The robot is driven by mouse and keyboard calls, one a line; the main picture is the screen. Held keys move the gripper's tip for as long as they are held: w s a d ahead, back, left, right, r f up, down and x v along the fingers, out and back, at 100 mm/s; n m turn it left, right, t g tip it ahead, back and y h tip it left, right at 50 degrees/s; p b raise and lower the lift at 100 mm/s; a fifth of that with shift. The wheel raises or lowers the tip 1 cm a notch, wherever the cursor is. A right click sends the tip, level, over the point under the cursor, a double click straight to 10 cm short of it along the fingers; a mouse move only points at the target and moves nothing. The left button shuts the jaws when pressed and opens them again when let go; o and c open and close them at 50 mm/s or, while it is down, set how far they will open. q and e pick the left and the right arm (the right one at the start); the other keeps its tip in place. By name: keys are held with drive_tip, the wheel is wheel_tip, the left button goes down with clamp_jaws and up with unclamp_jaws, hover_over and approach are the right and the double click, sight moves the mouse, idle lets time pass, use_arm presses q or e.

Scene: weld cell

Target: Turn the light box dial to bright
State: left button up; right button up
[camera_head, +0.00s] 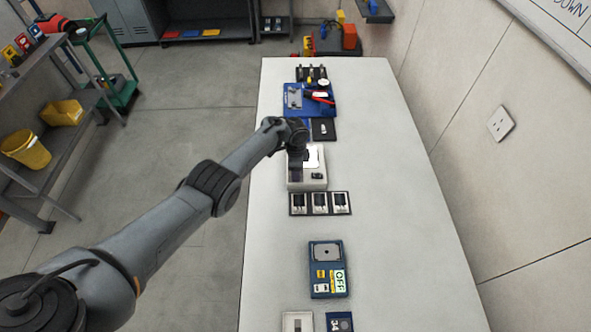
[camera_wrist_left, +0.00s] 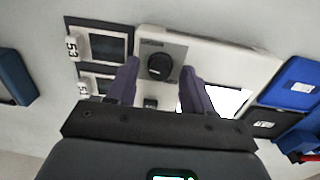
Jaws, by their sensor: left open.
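The light box (camera_head: 294,185) is a pale box on the table with a bright white panel (camera_head: 314,153). In the left wrist view its body (camera_wrist_left: 235,62) fills the upper middle, with the lit panel (camera_wrist_left: 228,100) partly behind a finger. The dial (camera_wrist_left: 160,66) is a round black knob on a grey plate (camera_wrist_left: 150,47). My left gripper (camera_head: 295,168) is over the box; in the left wrist view its open fingers (camera_wrist_left: 160,72) lie on either side of the dial. I cannot tell whether they touch it. My right gripper is not in view.
A blue device labelled OFF (camera_head: 325,250) stands nearer. The table's right side is clear.

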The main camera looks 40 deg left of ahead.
use_arm(q)
wheel_tip(320, 180, up, 11)
drive_tip(key=p, duration=0.4)
drive_tip(key=shift+w+a+f, duration=0.15)
